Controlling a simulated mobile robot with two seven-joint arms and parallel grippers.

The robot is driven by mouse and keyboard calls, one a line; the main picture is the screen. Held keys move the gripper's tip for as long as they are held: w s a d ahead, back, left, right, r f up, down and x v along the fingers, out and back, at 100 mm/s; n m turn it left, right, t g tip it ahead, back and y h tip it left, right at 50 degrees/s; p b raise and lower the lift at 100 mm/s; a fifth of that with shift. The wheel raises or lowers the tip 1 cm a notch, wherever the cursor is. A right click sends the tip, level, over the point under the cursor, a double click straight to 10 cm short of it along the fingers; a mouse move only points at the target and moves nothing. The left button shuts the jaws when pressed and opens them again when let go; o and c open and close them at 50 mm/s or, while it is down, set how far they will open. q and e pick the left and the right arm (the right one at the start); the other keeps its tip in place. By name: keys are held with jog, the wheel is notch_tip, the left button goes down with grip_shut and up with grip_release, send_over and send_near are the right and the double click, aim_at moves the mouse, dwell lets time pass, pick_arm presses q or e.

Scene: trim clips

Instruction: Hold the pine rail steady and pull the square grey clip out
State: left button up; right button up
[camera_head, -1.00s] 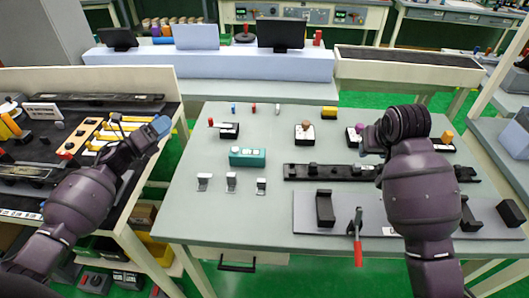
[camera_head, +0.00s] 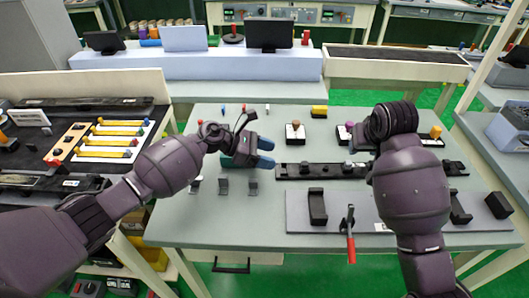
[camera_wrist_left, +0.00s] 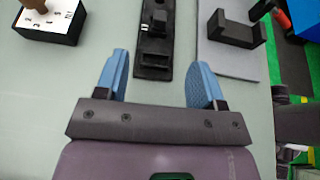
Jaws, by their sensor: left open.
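A tan, wood-coloured strip (camera_head: 66,145) with dark spots lies on the left bench; it is the only pine-like rail I can make out. A long black rail (camera_head: 290,170) with small blocks lies across the main table. It also shows in the left wrist view (camera_wrist_left: 152,62), with a dark block on it. Several small grey clips (camera_head: 223,186) stand at the table's front left; I cannot tell which clip is the square one. My left gripper (camera_head: 264,152) is open and empty above the table, its blue fingertips left of the black rail. My right gripper is hidden behind its arm.
A grey plate (camera_head: 297,213) with black brackets (camera_head: 317,206) lies along the front right, with a red-handled clamp (camera_head: 350,245). A black-and-white box (camera_head: 295,133) stands behind the black rail. Yellow bars (camera_head: 110,141) lie on the left bench.

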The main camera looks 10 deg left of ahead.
aim_at(298, 170)
pick_arm(q)
jog(key=x, duration=1)
jog(key=shift+d, duration=0.1)
jog(key=shift+c, duration=0.3)
grip_shut()
pick_arm(e)
jog(key=shift+o, duration=0.2)
jog(key=w+r+n+h, duration=0.1)
jog(key=w+r+n, duration=0.1)
jog(key=w+r, duration=0.15)
jog(key=shift+w+a+f+m+g+y, duration=0.1)
jog(key=shift+w+f+m+g, duration=0.3)
jog(key=shift+f, duration=1.95)
jog(key=shift+w+a+f+m+g+y, duration=0.15)
jog(key=shift+f+g, duration=0.45)
jog(key=shift+f, duration=1.75)
jog(key=shift+w+a+f+m+g+y, duration=0.15)
jog(key=shift+w+f+g, duration=0.25)
jog(key=shift+f, duration=1.95)
